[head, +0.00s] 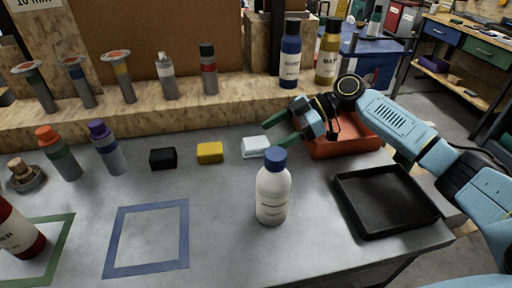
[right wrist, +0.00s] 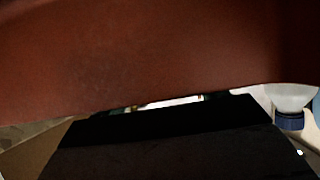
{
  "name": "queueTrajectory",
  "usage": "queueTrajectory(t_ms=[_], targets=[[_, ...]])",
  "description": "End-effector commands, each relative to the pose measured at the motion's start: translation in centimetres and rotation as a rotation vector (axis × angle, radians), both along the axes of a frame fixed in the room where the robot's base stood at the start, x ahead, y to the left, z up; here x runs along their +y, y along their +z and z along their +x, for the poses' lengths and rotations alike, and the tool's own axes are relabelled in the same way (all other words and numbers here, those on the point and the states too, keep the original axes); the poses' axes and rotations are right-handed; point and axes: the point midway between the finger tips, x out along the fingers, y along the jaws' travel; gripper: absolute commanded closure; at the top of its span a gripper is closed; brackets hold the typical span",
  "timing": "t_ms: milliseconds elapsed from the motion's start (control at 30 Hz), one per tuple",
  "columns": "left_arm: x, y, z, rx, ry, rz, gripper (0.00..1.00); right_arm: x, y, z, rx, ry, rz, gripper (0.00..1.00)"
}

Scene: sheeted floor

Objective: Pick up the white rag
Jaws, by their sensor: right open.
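The white rag (head: 255,147) is a small folded block on the grey table, at the right end of a row with a yellow one and a black one. My right gripper (head: 270,136) is open, its green fingers reaching left beside the rag at its upper right. I cannot tell whether a finger touches it. In the right wrist view a pale sliver (right wrist: 172,103), perhaps the rag, shows past a dark edge; the rest is hidden. My left gripper is not in view.
A white bottle with a blue cap (head: 272,195) stands just in front of the rag. The orange-red tray (head: 345,148) lies under my right wrist and a black tray (head: 385,200) lies nearer. The yellow rag (head: 210,152) and black rag (head: 163,158) lie left.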

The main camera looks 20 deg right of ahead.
Motion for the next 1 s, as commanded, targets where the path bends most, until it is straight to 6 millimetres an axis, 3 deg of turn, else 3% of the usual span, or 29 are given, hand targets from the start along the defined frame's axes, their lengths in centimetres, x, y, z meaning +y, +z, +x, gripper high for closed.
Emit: queueTrajectory(t_ms=[200, 533, 900, 1000], targets=[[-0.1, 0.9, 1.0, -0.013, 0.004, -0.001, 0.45, 2.8, -1.5, 1.0, 0.001, 0.002, 0.001, 0.29], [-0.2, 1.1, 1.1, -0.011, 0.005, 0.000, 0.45, 3.5, -1.8, 1.2, 0.001, 0.001, -0.001, 0.29], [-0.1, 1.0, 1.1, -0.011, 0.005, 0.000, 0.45, 3.5, -1.8, 1.2, 0.002, 0.000, -0.001, 0.76], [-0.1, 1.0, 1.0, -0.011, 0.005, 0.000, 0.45, 3.5, -1.8, 1.2, 0.000, 0.001, 0.000, 0.78]])
